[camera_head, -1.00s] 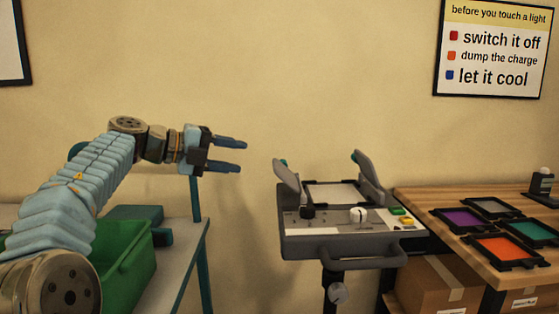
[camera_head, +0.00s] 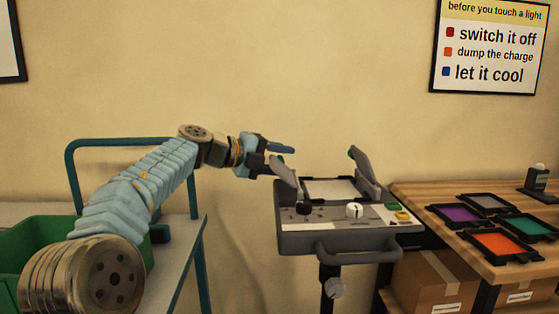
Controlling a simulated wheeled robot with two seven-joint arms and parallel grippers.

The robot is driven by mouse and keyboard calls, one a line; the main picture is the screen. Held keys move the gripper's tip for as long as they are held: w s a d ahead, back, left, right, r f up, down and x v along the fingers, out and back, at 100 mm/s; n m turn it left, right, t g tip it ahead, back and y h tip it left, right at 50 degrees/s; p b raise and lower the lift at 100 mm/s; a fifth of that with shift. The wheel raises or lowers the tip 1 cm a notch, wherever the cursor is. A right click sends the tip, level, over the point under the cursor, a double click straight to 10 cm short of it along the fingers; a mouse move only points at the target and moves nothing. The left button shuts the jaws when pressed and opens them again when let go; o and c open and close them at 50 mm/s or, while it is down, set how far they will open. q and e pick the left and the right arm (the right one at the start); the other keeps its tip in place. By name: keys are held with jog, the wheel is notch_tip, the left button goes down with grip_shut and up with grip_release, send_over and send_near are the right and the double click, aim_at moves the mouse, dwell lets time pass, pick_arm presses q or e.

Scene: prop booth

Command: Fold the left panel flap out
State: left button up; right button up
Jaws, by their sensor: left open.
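A grey light panel (camera_head: 336,242) stands on a post in the middle, with a pale screen (camera_head: 331,189) on top and knobs and buttons along its front. Its left flap (camera_head: 284,173) stands up, leaning a little outward to the left. Its right flap (camera_head: 362,172) also stands up, tilted. My left gripper (camera_head: 285,157) is open at the left flap's upper end. The flap covers part of one finger, and I cannot tell whether they touch. My right gripper is not in view.
A wooden table (camera_head: 430,194) at the right holds several coloured filter frames, such as an orange one (camera_head: 496,245). Cardboard boxes (camera_head: 431,283) sit below it. A cart with a teal rail (camera_head: 128,142) and a green bin (camera_head: 36,250) stands at the left.

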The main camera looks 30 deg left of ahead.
pick_arm(q)
grip_shut()
jog(key=shift+f+b, duration=0.3)
jog(key=shift+b, duration=0.1)
jog(key=shift+s+a+f+n+t+h+b, duration=0.15)
jog(key=shift+f+n+t+h+b, duration=0.2)
jog(key=shift+t+h+b, duration=0.5)
jog(key=shift+r+b, duration=0.1)
jog(key=shift+b, duration=0.35)
jog(key=shift+r, duration=0.1)
grip_release()
jog(key=shift+a, duration=0.1)
